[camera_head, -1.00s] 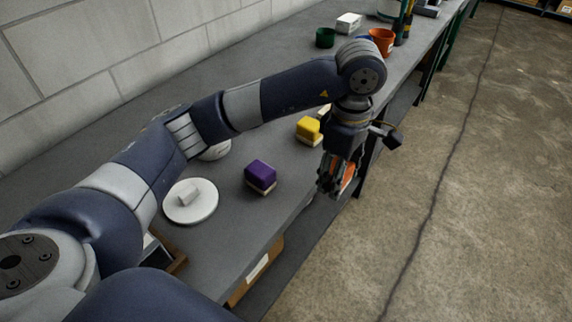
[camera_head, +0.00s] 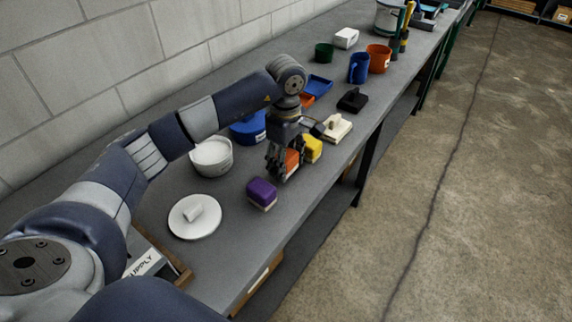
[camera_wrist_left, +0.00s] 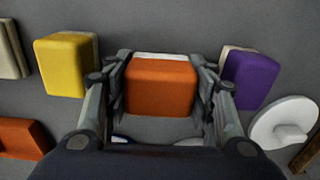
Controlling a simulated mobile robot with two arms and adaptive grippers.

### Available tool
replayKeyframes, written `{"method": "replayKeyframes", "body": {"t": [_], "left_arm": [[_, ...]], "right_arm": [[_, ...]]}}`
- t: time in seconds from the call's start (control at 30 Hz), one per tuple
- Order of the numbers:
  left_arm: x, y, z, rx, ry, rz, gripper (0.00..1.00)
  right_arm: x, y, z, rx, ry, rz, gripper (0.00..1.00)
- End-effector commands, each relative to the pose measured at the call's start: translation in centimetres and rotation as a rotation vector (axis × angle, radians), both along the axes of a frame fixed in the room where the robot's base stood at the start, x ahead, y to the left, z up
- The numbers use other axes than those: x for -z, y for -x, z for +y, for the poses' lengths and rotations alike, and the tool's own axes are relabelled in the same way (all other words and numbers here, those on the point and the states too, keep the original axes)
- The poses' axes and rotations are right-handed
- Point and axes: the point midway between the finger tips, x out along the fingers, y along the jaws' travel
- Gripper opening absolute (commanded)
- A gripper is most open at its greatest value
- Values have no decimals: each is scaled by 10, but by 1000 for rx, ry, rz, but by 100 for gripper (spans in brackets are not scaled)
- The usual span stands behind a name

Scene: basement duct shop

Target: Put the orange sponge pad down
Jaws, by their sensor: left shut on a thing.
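The orange sponge pad (camera_head: 292,160) is between the fingers of my left gripper (camera_head: 283,168), which is shut on it. In the left wrist view the pad (camera_wrist_left: 160,86) shows its orange face and a thin white layer at its far edge, with a finger on each side. In the head view it is low over or on the grey bench (camera_head: 225,255), between a purple sponge pad (camera_head: 262,192) and a yellow sponge pad (camera_head: 313,147). I cannot tell whether it touches the bench. My right gripper is not in view.
A white lid (camera_head: 195,226) and a white pot (camera_head: 211,157) are to the left. A blue pot (camera_head: 249,128) stands behind. A cream block with a handle (camera_head: 337,127) and a black one (camera_head: 352,100) lie farther along. The bench's front edge is close to the right.

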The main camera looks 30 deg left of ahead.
Motion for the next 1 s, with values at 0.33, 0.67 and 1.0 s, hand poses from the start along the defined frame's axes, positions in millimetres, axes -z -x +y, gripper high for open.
{"method": "replayKeyframes", "body": {"t": [0.33, 0.67, 1.0], "left_arm": [[22, 0, 0, -1, 0, 0, 32], [25, 1, -1, -1, 0, 1, 71], [24, 1, -1, -1, 0, 1, 71]], "right_arm": [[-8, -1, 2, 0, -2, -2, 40], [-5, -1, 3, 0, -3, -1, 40], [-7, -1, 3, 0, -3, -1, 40]]}}
